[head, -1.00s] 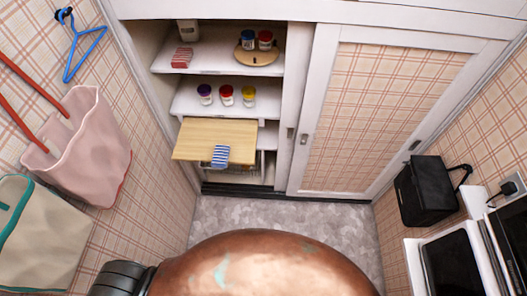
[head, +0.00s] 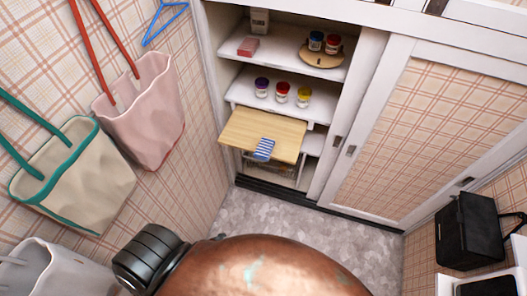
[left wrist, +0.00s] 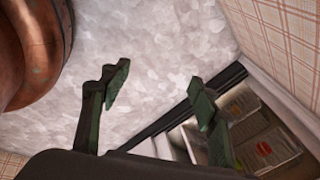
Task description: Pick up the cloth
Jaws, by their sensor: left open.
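A blue-and-white striped cloth (head: 263,149) hangs over the front edge of a pull-out wooden board (head: 240,127) in the open closet. A small red-and-white item (head: 248,46), perhaps a folded cloth, lies on the shelf above. In the left wrist view, my left gripper (left wrist: 159,85) is open and empty above the grey floor. The cloth is not visible between its fingers. The left gripper itself is out of the head view, and my right gripper is in neither view.
Jars (head: 282,91) stand on the middle shelf, with more on a round board (head: 320,55) above. A sliding door (head: 430,120) covers the closet's right half. Bags (head: 75,175) hang on the left wall. A black box (head: 468,230) is at right. Floor (head: 300,220) before the closet is clear.

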